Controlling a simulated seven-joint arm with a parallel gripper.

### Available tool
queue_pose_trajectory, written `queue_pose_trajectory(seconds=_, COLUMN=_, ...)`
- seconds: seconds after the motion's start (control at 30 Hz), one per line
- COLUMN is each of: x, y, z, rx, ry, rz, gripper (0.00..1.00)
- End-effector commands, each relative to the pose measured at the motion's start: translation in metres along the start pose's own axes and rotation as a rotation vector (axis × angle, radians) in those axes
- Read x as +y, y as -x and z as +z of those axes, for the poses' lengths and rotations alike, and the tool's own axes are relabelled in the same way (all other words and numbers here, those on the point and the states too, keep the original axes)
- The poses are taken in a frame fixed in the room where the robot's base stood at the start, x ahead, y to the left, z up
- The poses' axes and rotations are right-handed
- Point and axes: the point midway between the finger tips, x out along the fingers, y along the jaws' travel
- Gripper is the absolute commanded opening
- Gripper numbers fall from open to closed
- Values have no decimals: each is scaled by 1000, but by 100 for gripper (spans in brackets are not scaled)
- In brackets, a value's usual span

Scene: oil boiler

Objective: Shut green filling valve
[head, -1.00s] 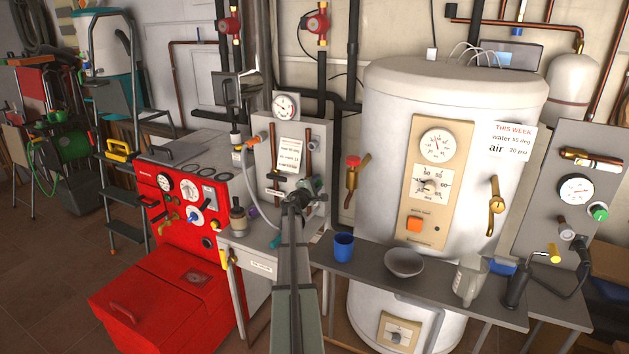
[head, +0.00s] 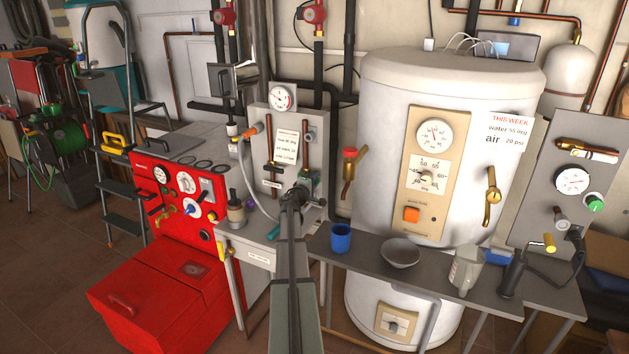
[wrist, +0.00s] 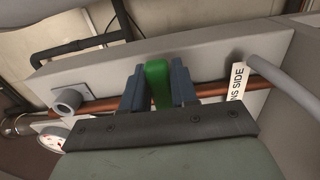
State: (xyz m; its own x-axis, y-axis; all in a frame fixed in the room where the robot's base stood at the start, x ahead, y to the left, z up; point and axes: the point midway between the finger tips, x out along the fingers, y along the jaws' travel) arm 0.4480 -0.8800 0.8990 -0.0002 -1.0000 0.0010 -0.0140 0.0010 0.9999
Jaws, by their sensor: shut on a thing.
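The green filling valve handle (wrist: 157,88) shows in the wrist view as a short upright green lever in front of a copper pipe. My gripper (wrist: 158,80) has one blue-grey finger on each side of the lever and is shut on it. In the head view my gripper (head: 296,196) is at the lower part of the grey gauge panel, beside its right copper pipe. A small green patch of the handle (head: 305,176) shows there; my gripper and arm hide the rest of the valve.
The grey panel (head: 259,125) carries a gauge, a paper note and copper pipes. A blue cup (head: 341,238) and a grey bowl (head: 401,253) stand on the shelf to the right. The white boiler tank (head: 378,85) is behind them, and a red unit (head: 160,280) is at left.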

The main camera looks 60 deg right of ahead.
Motion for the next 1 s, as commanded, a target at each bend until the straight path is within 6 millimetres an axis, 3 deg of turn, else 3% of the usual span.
queue_pose_trajectory(seconds=0.17, x=-1, y=0, z=0, rx=0, ry=-5, rz=-2, gripper=0)
queue_pose_trajectory(seconds=0.2, x=-1, y=0, z=0, rx=0, ry=-5, rz=-2, gripper=29)
queue_pose_trajectory(seconds=0.4, x=-1, y=0, z=0, rx=0, ry=-3, rz=-2, gripper=48)
queue_pose_trajectory(seconds=0.77, x=0, y=6, z=0, rx=1, ry=-2, rz=-1, gripper=49)
queue_pose_trajectory(seconds=1.0, x=0, y=44, z=1, rx=1, ry=-2, rz=-2, gripper=49)
